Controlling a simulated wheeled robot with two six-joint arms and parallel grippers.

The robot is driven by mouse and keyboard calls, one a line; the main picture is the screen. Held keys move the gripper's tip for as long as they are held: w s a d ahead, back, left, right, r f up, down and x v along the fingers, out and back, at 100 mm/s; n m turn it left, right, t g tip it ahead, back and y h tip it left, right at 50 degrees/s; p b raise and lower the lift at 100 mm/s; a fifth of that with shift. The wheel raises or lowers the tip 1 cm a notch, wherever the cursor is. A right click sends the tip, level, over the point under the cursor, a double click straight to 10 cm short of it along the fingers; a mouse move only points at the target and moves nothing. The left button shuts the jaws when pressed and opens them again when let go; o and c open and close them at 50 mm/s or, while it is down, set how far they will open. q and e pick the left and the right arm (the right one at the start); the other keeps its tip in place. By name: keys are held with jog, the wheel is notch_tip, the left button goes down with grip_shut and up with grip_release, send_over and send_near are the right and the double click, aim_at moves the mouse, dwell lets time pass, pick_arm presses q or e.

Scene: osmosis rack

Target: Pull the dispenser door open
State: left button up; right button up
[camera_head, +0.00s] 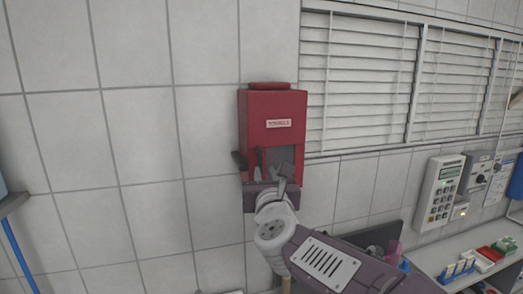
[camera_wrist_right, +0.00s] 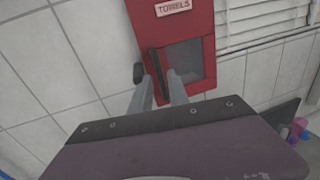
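The red towel dispenser (camera_head: 270,115) hangs on the tiled wall, with a white "TOWELS" label on its front. It also shows in the right wrist view (camera_wrist_right: 200,32), where a dark upright handle (camera_wrist_right: 157,72) runs beside a grey panel. Its door looks closed. My right gripper (camera_head: 271,170) is at the dispenser's lower front. In the right wrist view its two fingers (camera_wrist_right: 161,88) are apart, one on each side of the handle's lower part. I cannot tell whether they touch it. My left gripper is not in view.
A dark knob (camera_head: 239,160) sticks out at the dispenser's left side. Window blinds (camera_head: 365,80) are to the right. A keypad unit (camera_head: 440,192) is on the wall above a white counter (camera_head: 430,260) with racks. The wall left of the dispenser is clear.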

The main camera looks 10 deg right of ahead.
aim_at(261, 164)
jog(key=w+p, duration=0.1)
jog(key=w, duration=0.2)
jog(key=w+p, duration=0.1)
jog(key=w, duration=0.1)
jog(key=w+d+p, duration=0.1)
jog(key=w, duration=0.2)
jog(key=shift+w+f, duration=0.1)
jog(key=shift+w, duration=0.25)
jog(key=shift+w+d+f, duration=0.1)
jog(key=shift+w, duration=0.15)
jog(key=shift+s, duration=0.3)
grip_shut()
dwell(0.4)
